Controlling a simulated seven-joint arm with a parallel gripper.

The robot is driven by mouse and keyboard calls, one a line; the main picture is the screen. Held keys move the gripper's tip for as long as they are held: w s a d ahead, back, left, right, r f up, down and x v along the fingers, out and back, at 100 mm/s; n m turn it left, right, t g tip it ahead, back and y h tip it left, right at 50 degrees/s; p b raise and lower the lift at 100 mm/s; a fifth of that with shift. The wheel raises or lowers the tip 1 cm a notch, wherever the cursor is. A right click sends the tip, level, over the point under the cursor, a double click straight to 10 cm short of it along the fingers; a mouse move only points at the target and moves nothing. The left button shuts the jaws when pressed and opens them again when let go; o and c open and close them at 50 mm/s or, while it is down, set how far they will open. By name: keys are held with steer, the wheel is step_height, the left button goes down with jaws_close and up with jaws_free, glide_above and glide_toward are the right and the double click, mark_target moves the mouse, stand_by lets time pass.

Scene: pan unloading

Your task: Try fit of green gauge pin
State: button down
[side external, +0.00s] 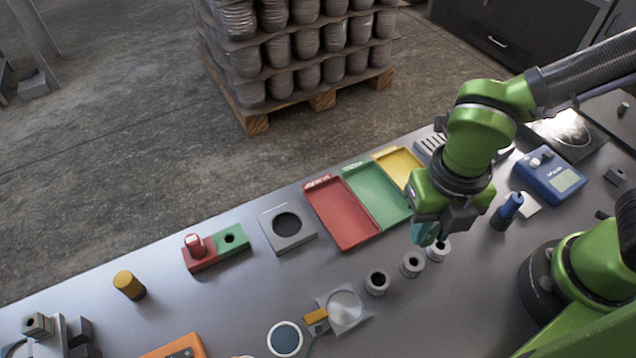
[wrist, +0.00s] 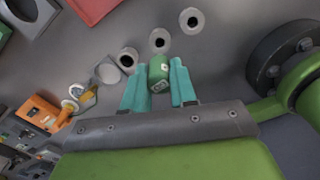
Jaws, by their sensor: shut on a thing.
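My gripper (wrist: 159,82) is shut on the green gauge pin (wrist: 158,72), whose green end with pale markings shows between the teal fingers. In the side external view my gripper (side external: 426,234) is over the bench beside the right ring, and I cannot make out the pin there. Three pale rings with dark bores stand in a row: left (side external: 377,290), middle (side external: 412,272) and right (side external: 440,256). They also show in the wrist view, apart from the pin. The red and green block (side external: 216,254) holds a red pin (side external: 193,242) upright; its green half has an empty hole.
Red (side external: 340,215), green (side external: 378,196) and yellow (side external: 397,165) trays lie behind the rings. A grey block with a round opening (side external: 269,222), a magnifier (side external: 345,306), a brass cylinder (side external: 127,283) and a blue bottle-like item (side external: 507,211) stand around.

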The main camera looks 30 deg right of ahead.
mark_target(422, 247)
steer(key=shift+f, duration=2.25)
steer(key=shift+f, duration=1.35)
stand_by(0.4)
steer(key=shift+r, duration=0.1)
stand_by(0.5)
steer(key=shift+r, duration=2.45)
